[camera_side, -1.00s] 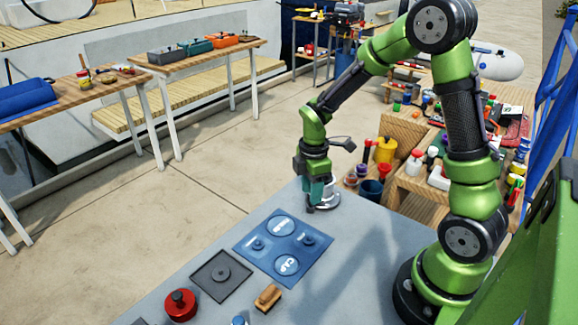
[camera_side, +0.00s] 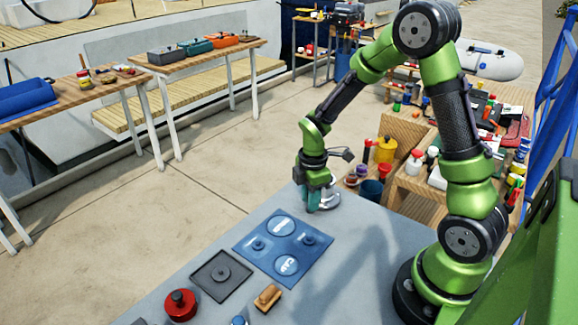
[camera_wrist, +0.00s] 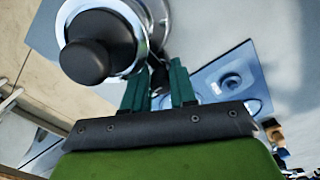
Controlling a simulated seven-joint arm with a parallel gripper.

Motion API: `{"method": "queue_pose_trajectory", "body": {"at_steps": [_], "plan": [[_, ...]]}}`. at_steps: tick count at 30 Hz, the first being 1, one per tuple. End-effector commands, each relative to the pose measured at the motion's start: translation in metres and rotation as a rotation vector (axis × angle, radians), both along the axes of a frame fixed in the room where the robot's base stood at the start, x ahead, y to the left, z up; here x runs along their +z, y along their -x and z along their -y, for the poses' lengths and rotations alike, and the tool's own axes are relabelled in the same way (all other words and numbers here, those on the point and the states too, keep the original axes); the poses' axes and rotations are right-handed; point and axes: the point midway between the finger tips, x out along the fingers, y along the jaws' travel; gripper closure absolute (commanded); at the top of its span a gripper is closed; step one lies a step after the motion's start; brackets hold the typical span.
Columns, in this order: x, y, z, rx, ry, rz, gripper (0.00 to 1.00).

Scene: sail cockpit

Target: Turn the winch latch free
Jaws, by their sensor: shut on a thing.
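The winch (camera_side: 331,203) is a silver round base near the far corner of the grey table. In the wrist view the winch (camera_wrist: 113,22) shows as a bright metal ring with a black round knob (camera_wrist: 85,62) on it, at the upper left. My gripper (camera_side: 317,204) points down at the winch and hides part of it in the side view. In the wrist view my gripper's green fingers (camera_wrist: 160,78) are close together at the winch's edge, shut on a small part that I take to be the latch; the fingers mostly hide it.
On the grey table (camera_side: 345,262) lie a blue panel (camera_side: 268,262) with round discs, a black square plate (camera_side: 207,286), a red round part (camera_side: 180,305) and a wooden block (camera_side: 267,297). Crowded wooden shelves (camera_side: 405,130) stand close at the right. The table right of the panel is clear.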

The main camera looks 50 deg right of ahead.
Motion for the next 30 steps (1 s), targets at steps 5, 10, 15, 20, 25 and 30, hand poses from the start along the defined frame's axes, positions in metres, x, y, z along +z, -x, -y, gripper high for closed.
{"method": "queue_pose_trajectory", "body": {"at_steps": [5, 10, 15, 20, 25, 30], "plan": [[-0.001, 0.0033, 0.0002, 0.217, -0.004, -0.01, 1.0], [-0.0012, 0.0034, 0.0005, 0.363, -0.002, -0.01, 1.0], [-0.0013, 0.0034, 0.0011, 0.368, 0.0, -0.011, 1.0], [-0.0015, 0.0034, 0.0019, 0.426, -0.001, -0.01, 1.0], [-0.0017, 0.0035, 0.0026, 0.662, -0.001, -0.01, 1.0], [-0.0017, 0.0032, 0.0025, 0.753, 0.001, -0.01, 1.0]]}}
